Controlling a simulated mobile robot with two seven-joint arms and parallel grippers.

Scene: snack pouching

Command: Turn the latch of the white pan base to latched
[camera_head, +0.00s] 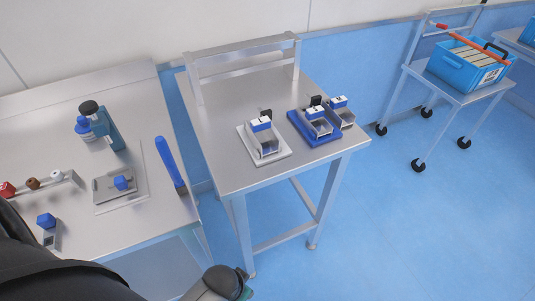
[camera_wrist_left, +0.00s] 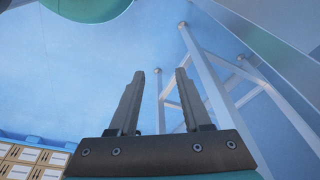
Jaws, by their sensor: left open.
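The white pan base (camera_head: 283,157) sits on the metal table in the middle of the head view. It holds a small clear-and-metal pan (camera_head: 267,144) with a blue-and-white top, and a small black part (camera_head: 266,113) stands up at its back. The latch is too small to make out, so I cannot tell its position. My left gripper (camera_wrist_left: 159,75) shows in the left wrist view, open and empty, with floor and table legs beyond its fingers. It is apart from the pan base. My right gripper is in neither view.
A blue pan base (camera_head: 297,126) with a similar pan stands just right of the white one. A raised metal rail (camera_head: 245,55) runs along the table's back. The left bench holds a blue-handled tool (camera_head: 168,163) and a blue bottle (camera_head: 84,128). The table's front is clear.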

